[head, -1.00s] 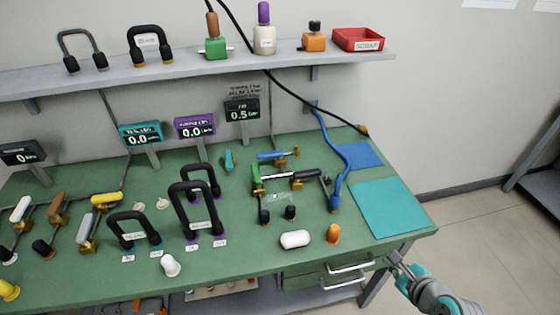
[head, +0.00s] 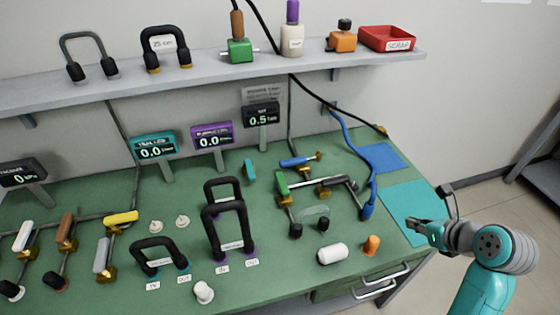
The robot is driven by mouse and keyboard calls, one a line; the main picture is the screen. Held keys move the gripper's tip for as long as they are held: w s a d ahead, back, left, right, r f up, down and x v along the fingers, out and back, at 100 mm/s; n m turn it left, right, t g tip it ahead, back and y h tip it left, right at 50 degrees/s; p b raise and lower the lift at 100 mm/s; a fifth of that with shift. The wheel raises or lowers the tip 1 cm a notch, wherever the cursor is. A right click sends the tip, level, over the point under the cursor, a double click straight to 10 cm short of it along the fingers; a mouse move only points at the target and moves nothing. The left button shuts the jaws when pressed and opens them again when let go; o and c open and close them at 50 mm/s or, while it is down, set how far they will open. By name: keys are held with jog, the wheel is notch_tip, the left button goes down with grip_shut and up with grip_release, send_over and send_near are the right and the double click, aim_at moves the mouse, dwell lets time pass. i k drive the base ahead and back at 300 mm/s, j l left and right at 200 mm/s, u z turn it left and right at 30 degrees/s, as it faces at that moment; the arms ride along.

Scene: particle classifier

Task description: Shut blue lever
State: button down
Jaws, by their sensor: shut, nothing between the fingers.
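The blue lever (head: 296,162) lies near the back right of the green table, on a brass valve fitting (head: 318,155). Its handle runs left to right, slightly tilted. A green lever (head: 282,183) stands just in front of it. My gripper (head: 411,226) is at the right side, over the turquoise mat at the table's right edge. It is shut and empty, pointing left, well apart from the blue lever.
A blue hose (head: 368,170) hangs down between my gripper and the blue lever. A dark pipe joint (head: 350,184), a white cylinder (head: 332,254) and an orange knob (head: 371,245) are on the table nearby. A grey shelf (head: 200,82) overhangs the back.

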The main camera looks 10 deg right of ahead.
aim_at(302, 161)
jog(key=i+j, duration=0.25)
jog(key=j, duration=0.15)
jog(key=i+j, duration=0.2)
jog(key=j, duration=0.15)
jog(key=i+j, duration=0.25)
jog(key=j, duration=0.15)
